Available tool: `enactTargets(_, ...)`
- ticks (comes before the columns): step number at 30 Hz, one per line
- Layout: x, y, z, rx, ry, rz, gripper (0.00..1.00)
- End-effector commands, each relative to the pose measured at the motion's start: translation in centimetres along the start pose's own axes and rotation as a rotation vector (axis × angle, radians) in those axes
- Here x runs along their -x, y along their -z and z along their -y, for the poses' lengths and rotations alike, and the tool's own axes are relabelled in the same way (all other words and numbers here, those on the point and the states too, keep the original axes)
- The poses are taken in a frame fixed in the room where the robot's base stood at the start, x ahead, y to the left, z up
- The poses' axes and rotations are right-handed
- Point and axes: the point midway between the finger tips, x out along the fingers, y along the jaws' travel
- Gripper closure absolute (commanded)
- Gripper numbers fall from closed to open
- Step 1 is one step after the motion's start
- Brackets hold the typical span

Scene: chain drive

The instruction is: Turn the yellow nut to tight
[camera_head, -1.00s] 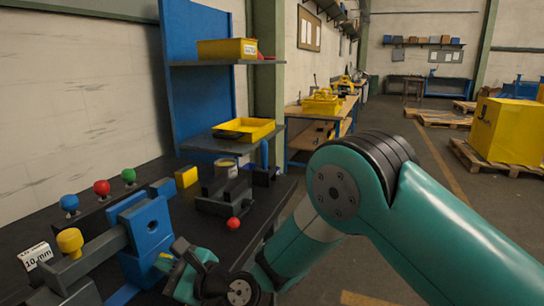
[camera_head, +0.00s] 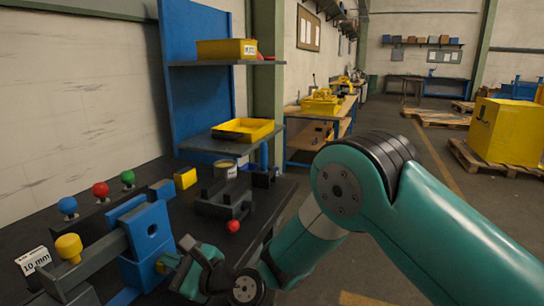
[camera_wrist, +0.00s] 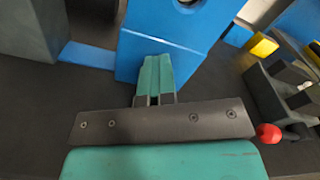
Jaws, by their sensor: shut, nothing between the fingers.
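A small yellow piece (camera_head: 161,266), which looks like the yellow nut, shows low on the right side of the blue block (camera_head: 150,232), partly hidden by my fingers. My gripper (camera_head: 174,261) is shut and empty, its teal fingertips close beside this piece. In the wrist view the shut fingers (camera_wrist: 154,72) point at the lower face of the blue block (camera_wrist: 160,40). I cannot tell whether they touch it. The nut is not seen in the wrist view.
A yellow knob (camera_head: 68,247) stands on a grey bar left of the blue block, near a "10 mm" card (camera_head: 34,261). Blue, red and green knobs stand behind. A dark vise-like fixture (camera_head: 222,198) with a red ball (camera_head: 233,226) and a yellow block (camera_head: 185,178) lie beyond.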

Motion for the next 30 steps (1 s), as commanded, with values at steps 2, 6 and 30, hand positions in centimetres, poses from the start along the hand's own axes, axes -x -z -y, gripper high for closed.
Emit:
enactTargets(2, 0.5, -0.8, 1.1, 0.009, 0.027, 0.028, 1.00)
enactTargets(6, 2.4, -0.6, 0.8, 0.005, 0.025, 0.025, 1.00)
enactTargets(30, 7.1, -3.6, 1.5, 0.255, -0.094, 0.013, 1.00)
